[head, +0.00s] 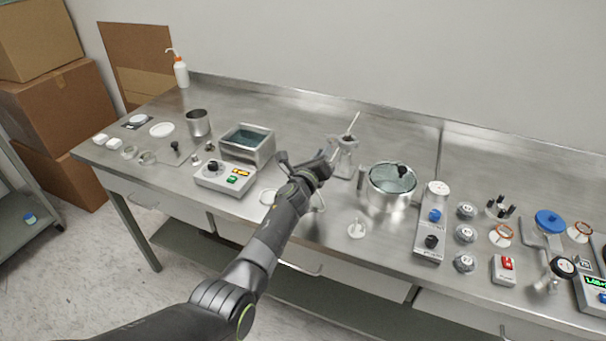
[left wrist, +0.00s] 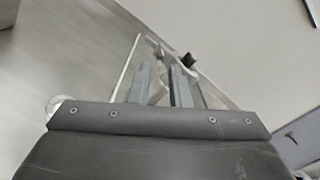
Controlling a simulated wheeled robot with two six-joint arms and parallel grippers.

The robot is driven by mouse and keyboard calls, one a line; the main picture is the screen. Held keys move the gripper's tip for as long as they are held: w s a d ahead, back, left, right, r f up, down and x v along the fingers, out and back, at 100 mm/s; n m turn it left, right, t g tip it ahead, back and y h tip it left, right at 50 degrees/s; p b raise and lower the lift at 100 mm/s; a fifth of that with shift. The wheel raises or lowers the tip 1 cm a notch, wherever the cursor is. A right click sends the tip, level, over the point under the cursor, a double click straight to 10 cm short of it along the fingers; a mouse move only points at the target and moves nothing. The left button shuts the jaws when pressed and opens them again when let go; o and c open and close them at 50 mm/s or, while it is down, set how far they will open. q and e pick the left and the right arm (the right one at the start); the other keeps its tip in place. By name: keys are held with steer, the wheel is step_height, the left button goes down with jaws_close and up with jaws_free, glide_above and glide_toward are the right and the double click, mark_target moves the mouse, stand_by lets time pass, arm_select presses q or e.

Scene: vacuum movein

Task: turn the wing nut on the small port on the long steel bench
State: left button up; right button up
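A small metal fitting (head: 344,158), which looks like the port, stands on the long steel bench (head: 300,110) with a thin pale rod rising from it. My left gripper (head: 331,160) is just left of it and overlaps its lower part. In the left wrist view, the two grey fingers (left wrist: 162,83) stand apart with a gap between them and nothing clearly held. Beyond them are shiny metal parts (left wrist: 155,44) and a small dark piece (left wrist: 189,61). I cannot tell whether that piece is the wing nut, or whether a finger touches it. My right gripper is not in view.
A lidded steel pot (head: 389,190) stands right of the fitting. A white control box (head: 225,178) and an open steel bath (head: 247,143) are to the left. Several knobs and valves crowd the right. The bench's back middle is clear.

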arm_select(q)
steer(key=p+v, duration=0.8)
steer(key=v, duration=0.5)
steer(key=shift+s+p, duration=0.15)
steer(key=shift+p, duration=0.15)
